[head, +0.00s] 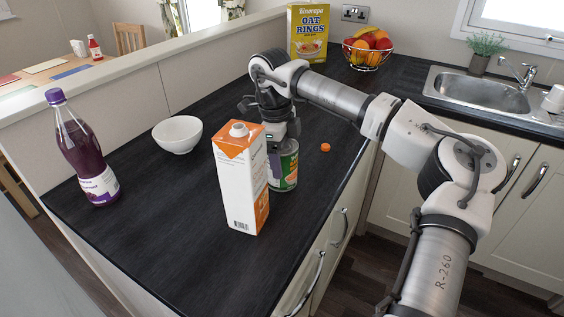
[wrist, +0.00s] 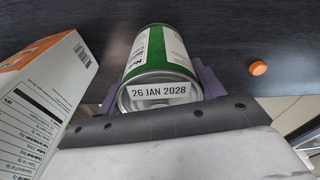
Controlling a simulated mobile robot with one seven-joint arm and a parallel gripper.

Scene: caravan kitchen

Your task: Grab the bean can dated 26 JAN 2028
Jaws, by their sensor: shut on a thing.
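A green and white can (head: 289,166) stands on the dark counter in the head view, partly hidden by the carton and my gripper. In the wrist view, the can (wrist: 160,69) shows "26 JAN 2028" on its metal end. My gripper (head: 277,150) reaches down onto the can from above. In the wrist view its purple fingers (wrist: 162,98) sit on both sides of the can and are shut on it. The can seems to rest on the counter; any small gap under it is hidden.
An orange and white carton (head: 240,185) stands close in front of the can, on its left in the wrist view (wrist: 38,105). An orange cap (head: 325,147) lies to the right. A white bowl (head: 177,134) and a purple bottle (head: 84,150) stand left. The cereal box (head: 308,33) and fruit basket (head: 367,50) are behind.

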